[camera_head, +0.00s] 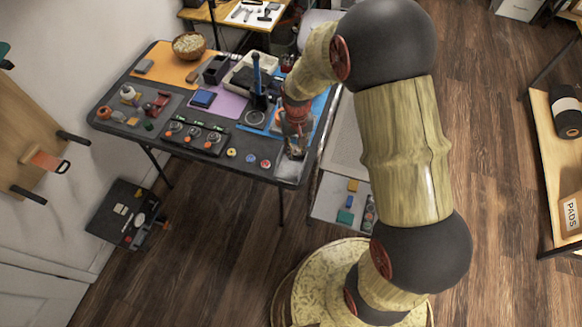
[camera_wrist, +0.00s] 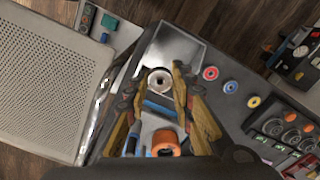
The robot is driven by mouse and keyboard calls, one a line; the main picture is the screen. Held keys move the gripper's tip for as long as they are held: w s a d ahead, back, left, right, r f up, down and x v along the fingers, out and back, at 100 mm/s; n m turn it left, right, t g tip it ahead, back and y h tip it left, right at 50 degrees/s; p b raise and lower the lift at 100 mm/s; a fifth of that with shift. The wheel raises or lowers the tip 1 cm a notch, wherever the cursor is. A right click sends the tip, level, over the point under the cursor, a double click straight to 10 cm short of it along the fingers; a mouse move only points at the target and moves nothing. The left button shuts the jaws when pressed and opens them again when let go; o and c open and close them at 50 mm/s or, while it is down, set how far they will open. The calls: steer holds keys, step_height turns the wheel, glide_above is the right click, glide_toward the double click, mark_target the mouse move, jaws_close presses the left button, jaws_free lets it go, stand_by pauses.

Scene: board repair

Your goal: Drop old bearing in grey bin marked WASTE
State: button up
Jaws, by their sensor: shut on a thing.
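My gripper (camera_wrist: 160,88) is shut on a round metallic bearing (camera_wrist: 159,80) with a pale rim and dark centre, which shows between the fingertips in the wrist view. In the head view my gripper (camera_head: 296,152) is low over the table's near right corner; the bearing cannot be made out there. Below it is a shiny light-grey plate or tray (camera_wrist: 176,48); whether the bearing touches it I cannot tell. No WASTE lettering is readable in either view, so I cannot identify the grey bin.
Red (camera_wrist: 210,73), blue (camera_wrist: 231,87) and yellow (camera_wrist: 254,101) rings lie beside the tray. A perforated grey panel (camera_wrist: 50,82) is left. A dark box (camera_head: 130,215) stands on the floor, with open floor (camera_head: 235,240) nearby.

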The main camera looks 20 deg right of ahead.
steer(key=shift+f+b, duration=1.4)
steer(key=shift+f, duration=0.8)
steer(key=o, duration=1.2)
steer(key=shift+c, duration=0.2)
step_height(320, 180, up, 12)
steer(key=shift+r, duration=0.1)
